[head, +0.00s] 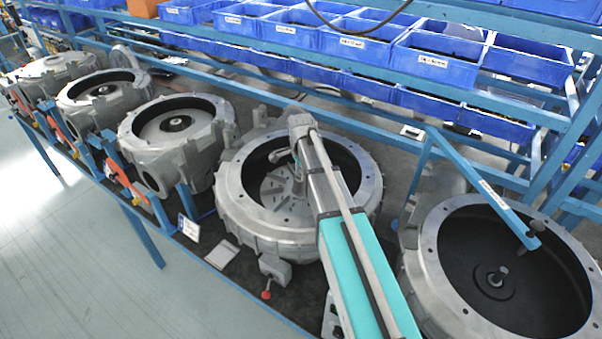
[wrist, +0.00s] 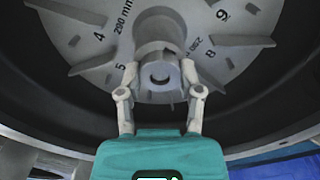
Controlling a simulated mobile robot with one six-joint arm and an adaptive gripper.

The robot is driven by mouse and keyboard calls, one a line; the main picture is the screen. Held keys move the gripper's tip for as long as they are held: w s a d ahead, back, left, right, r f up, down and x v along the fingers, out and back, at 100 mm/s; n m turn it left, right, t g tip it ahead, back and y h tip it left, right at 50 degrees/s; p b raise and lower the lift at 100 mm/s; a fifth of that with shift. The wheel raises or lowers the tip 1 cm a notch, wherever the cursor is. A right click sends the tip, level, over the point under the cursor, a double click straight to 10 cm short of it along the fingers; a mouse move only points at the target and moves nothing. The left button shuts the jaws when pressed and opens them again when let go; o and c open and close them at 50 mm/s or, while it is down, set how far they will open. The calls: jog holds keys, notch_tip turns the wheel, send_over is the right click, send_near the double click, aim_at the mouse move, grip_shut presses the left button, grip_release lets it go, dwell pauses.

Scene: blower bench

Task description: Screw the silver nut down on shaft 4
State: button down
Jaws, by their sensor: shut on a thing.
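In the wrist view, my gripper (wrist: 159,88) has one finger on each side of the silver nut (wrist: 160,77), a grey round piece with a dark hole in its middle. The fingers are shut on it. It sits at the centre of a grey finned disc (wrist: 95,45) marked with numbers; the shaft itself I cannot make out. In the head view, my arm reaches into the fourth housing from the left (head: 232,200), over the same finned disc (head: 276,187). My fingertips and the nut are too small or hidden to tell there.
A fifth open housing (head: 420,235) with a dark inside stands at the right. Three more housings stand in a row to the left, the nearest being a grey one (head: 165,150). Blue bins (head: 440,65) line the rack behind. A blue slanted bar (head: 480,180) crosses at the right.

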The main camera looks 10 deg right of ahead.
jog(key=m, duration=0.6)
jog(key=shift+s+m, duration=0.15)
jog(key=shift+m, duration=0.25)
jog(key=c, duration=0.5)
grip_release()
jog(key=shift+f, duration=0.1)
jog(key=shift+c, duration=0.2)
jog(key=n, duration=0.5)
jog(key=shift+n, duration=0.4)
jog(key=n, duration=0.6)
jog(key=shift+w+n, duration=0.2)
jog(key=shift+n, duration=0.2)
jog(key=n, duration=0.6)
jog(key=shift+n, duration=0.4)
jog(key=n, duration=0.6)
